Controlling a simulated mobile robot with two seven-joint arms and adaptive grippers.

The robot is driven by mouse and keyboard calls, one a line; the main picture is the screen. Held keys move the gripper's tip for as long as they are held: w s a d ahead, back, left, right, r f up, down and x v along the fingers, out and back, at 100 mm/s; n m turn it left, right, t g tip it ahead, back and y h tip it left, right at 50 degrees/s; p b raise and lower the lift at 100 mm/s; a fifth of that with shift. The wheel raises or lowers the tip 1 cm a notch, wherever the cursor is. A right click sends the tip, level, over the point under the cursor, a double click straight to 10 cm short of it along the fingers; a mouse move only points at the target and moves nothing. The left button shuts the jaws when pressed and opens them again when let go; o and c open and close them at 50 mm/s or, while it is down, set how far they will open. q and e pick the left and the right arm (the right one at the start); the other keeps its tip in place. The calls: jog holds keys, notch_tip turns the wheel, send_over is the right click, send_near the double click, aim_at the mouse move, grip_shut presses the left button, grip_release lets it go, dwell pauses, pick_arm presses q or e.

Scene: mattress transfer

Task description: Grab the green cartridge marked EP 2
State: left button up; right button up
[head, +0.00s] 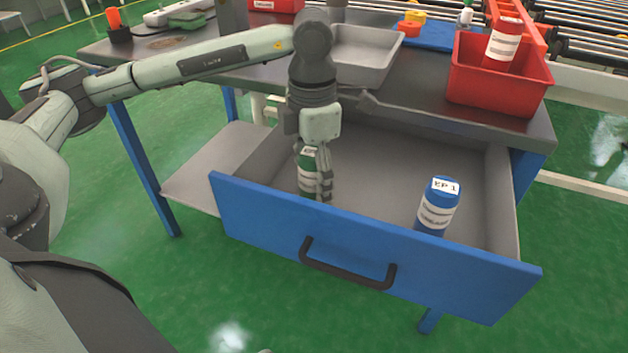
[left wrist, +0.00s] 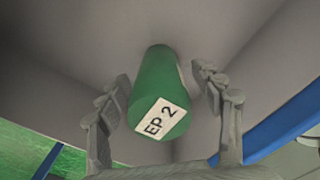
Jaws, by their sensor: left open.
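The green cartridge marked EP 2 (head: 306,172) stands in the open drawer, at its left part. In the left wrist view the green cartridge (left wrist: 158,95) shows its labelled end between the two fingers. My left gripper (head: 322,188) reaches down into the drawer over the cartridge and partly hides it. In the left wrist view the left gripper (left wrist: 165,115) is open, with a finger on each side of the cartridge and a gap visible on both sides. My right gripper is not in view.
A blue cartridge marked EP 1 (head: 437,207) stands in the drawer's right part. The drawer (head: 360,249) has a blue front with a black handle. On the table are a red bin (head: 497,88) holding a red cartridge (head: 503,45) and a grey tray (head: 362,72).

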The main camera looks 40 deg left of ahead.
pick_arm(q)
jog(key=shift+f, duration=0.8)
jog(key=shift+c, duration=0.5)
jog(key=shift+w, duration=0.1)
jog(key=c, duration=1.3)
jog(key=shift+r, duration=0.1)
